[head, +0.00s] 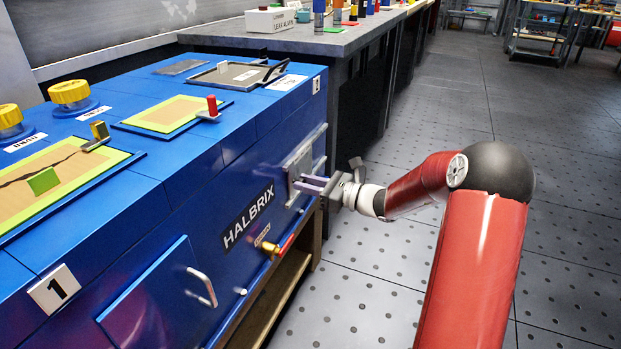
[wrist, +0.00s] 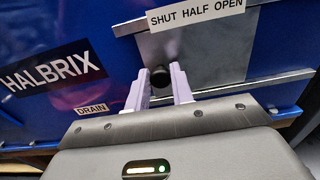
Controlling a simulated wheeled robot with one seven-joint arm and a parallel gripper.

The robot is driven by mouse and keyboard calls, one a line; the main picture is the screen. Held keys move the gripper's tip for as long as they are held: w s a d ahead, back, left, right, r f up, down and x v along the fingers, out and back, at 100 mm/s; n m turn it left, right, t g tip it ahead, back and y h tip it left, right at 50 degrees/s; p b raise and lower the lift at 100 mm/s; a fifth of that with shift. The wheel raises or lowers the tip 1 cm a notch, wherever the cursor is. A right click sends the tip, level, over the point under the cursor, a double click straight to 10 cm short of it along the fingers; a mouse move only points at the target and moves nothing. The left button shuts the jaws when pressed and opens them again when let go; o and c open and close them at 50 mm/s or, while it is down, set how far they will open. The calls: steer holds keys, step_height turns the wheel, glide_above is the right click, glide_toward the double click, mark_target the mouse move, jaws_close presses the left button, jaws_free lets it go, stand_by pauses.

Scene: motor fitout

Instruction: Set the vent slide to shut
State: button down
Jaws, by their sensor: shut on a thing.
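The vent slide is a grey metal plate (wrist: 207,55) between two rails on the blue front of the machine. It also shows in the head view (head: 298,168). A black knob (wrist: 160,77) sticks out from the plate. A white label (wrist: 196,12) above the plate reads SHUT, HALF, OPEN from left to right. The knob sits below the label's left end, near the word SHUT. My gripper (wrist: 161,83) is shut on the knob, with one pale finger on each side of it. In the head view my gripper (head: 312,184) reaches the plate from the right; its fingertips hide the knob there.
The HALBRIX plate (head: 248,217) and a drain tap with a red handle (head: 279,247) are left of and below my gripper. A door with a bar handle (head: 203,288) is further left. The perforated floor (head: 370,290) at right is clear.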

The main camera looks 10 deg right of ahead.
steer(key=shift+s+a+f, duration=0.15)
steer(key=shift+s, duration=0.05)
steer(key=c, duration=1.2)
jaws_free()
steer(key=shift+c, duration=0.2)
steer(key=v, duration=0.7)
steer(key=shift+s+d, duration=0.25)
steer(key=shift+d, duration=0.05)
